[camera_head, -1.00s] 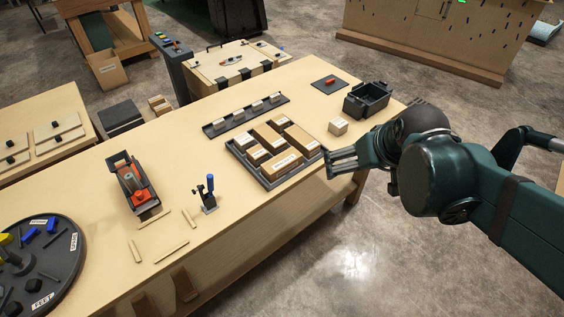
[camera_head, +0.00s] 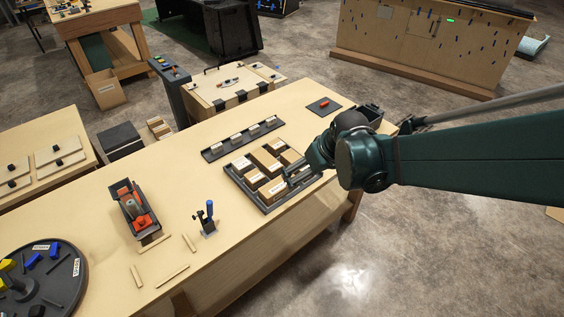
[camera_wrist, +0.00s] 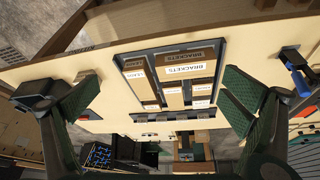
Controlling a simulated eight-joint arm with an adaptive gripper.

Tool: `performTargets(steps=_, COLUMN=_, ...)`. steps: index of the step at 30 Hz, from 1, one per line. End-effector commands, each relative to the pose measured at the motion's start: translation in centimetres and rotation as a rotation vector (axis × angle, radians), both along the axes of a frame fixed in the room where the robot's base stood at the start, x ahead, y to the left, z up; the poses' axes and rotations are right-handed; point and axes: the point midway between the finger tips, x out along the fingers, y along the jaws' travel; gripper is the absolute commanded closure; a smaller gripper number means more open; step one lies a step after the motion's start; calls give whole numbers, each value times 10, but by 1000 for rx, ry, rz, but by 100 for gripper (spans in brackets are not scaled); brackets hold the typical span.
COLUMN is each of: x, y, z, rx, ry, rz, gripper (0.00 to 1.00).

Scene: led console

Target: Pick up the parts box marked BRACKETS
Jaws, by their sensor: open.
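The box marked BRACKETS (camera_wrist: 204,58) is brown with white labels and lies at the tray's edge nearest the table's edge in the wrist view. The gap between fingers and box cannot be judged exactly.
A dark rail with several small blocks (camera_head: 243,138) lies behind the tray. A blue-handled clamp (camera_head: 208,218) stands left of the tray. Bare tabletop lies in front.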

Motion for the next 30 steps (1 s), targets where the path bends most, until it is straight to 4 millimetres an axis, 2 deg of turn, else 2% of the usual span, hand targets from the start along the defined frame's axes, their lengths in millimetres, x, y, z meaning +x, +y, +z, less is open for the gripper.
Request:
performTargets(steps=7, x=18, y=33, z=-19, rx=-6, ry=19, rz=80, gripper=0)
performTargets(steps=18, x=33, y=78, z=-54, rx=-14, ry=45, rz=192, gripper=0)
performTargets(steps=24, x=36, y=90, z=-66, rx=-17, ry=51, rz=223, gripper=0)
performTargets(steps=30, x=36, y=93, z=-70, rx=-17, ry=52, rz=232, gripper=0)
